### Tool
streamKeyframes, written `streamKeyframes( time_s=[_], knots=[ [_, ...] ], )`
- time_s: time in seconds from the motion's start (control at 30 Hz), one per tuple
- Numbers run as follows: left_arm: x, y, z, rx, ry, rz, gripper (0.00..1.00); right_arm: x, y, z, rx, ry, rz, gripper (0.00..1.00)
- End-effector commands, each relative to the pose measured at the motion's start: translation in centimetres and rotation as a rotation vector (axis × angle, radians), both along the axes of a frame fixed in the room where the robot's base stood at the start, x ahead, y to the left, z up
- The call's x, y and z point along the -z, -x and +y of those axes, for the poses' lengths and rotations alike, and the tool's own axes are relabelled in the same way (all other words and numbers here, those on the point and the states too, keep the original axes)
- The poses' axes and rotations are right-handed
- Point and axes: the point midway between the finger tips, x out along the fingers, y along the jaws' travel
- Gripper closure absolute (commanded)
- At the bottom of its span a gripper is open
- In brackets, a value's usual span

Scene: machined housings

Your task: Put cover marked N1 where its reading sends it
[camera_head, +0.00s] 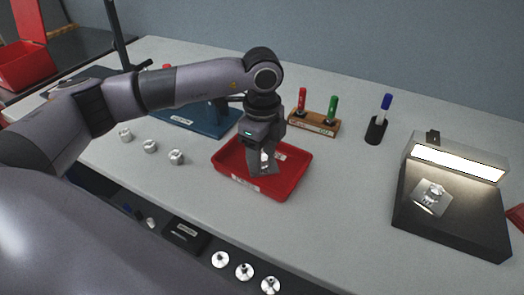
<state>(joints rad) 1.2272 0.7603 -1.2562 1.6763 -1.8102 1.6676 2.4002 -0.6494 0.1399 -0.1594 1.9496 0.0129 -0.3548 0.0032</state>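My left gripper (262,168) points down into the red tray (302,172), which has a white label on its front wall. A small shiny metal piece (265,157) shows at its fingers; I cannot tell whether they are closed on it or it lies in the tray behind them. Three silver round parts, left (125,135), middle (150,146) and right (176,157), stand in a row on the table left of the tray. Another metal part (433,193) sits on a plate under the lamp at right. No N1 mark is readable. My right gripper is out of view.
A wooden block (314,123) holds a red marker (302,98) and a green one (333,107). A blue marker (386,103) stands in a black holder. The lit lamp (458,163) stands at right. Several silver discs (244,271) lie below the front edge. A blue fixture (205,122) is partly behind my arm.

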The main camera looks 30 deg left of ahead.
Motion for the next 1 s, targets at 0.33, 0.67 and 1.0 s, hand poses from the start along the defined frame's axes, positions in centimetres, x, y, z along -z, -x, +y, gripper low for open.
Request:
streamKeyframes(
  time_s=[0.33, 0.67, 1.0],
  knots=[
    [-0.9, 0.0, 0.0, 0.001, 0.001, -0.002, 0.49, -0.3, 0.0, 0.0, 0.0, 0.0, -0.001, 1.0],
    [-7.7, -0.1, -0.1, 0.002, 0.001, -0.005, 0.49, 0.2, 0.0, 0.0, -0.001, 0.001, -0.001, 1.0],
    [-12.1, 0.0, 0.0, 0.001, 0.0, -0.001, 0.49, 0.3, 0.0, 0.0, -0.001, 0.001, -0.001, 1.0]
  ],
)
